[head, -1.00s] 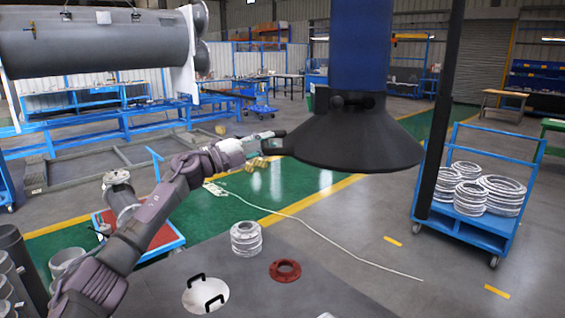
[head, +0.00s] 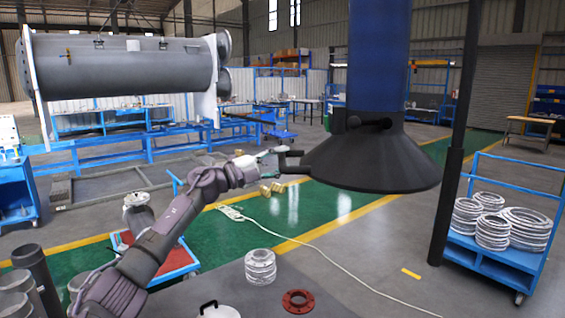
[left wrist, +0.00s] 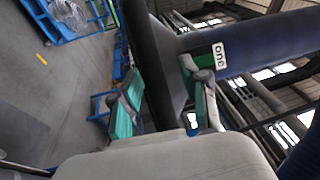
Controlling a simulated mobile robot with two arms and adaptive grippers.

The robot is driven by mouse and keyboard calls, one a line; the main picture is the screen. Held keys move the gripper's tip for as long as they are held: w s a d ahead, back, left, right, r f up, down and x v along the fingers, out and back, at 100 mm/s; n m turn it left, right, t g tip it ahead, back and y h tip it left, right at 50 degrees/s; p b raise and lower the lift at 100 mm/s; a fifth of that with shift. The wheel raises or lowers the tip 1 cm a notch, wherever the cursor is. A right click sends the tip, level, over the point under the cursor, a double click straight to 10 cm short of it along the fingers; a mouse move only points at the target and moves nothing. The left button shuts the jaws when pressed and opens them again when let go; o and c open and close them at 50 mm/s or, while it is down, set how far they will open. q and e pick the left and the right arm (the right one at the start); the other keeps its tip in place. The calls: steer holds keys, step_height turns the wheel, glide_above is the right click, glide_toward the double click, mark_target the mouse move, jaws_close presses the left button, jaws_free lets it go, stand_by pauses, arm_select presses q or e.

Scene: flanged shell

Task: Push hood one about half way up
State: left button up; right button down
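The hood is a wide dark cone (head: 375,165) under a thick blue duct (head: 378,50), with dark knobs at its neck. It hangs right of centre in the head view. My left gripper (head: 285,160) is at the left edge of its rim. In the left wrist view the label "one" (left wrist: 218,55) shows by the duct. The left gripper (left wrist: 162,98) has its green-padded fingers spread apart there, with the hood's dark wall (left wrist: 155,60) showing between them. I cannot tell whether a finger touches it. My right gripper is not in view.
A dark vertical post (head: 458,150) stands right of the hood, near a blue cart (head: 500,260) of metal rings. Below are a stack of pale flanges (head: 260,267) and a red flange (head: 298,301) on a grey table. A white cable (head: 345,270) crosses the floor.

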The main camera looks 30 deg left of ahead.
arm_select(q)
steer(key=shift+f, duration=0.1)
steer(key=v, duration=1.2)
steer(key=shift+s, duration=0.1)
stand_by(0.3)
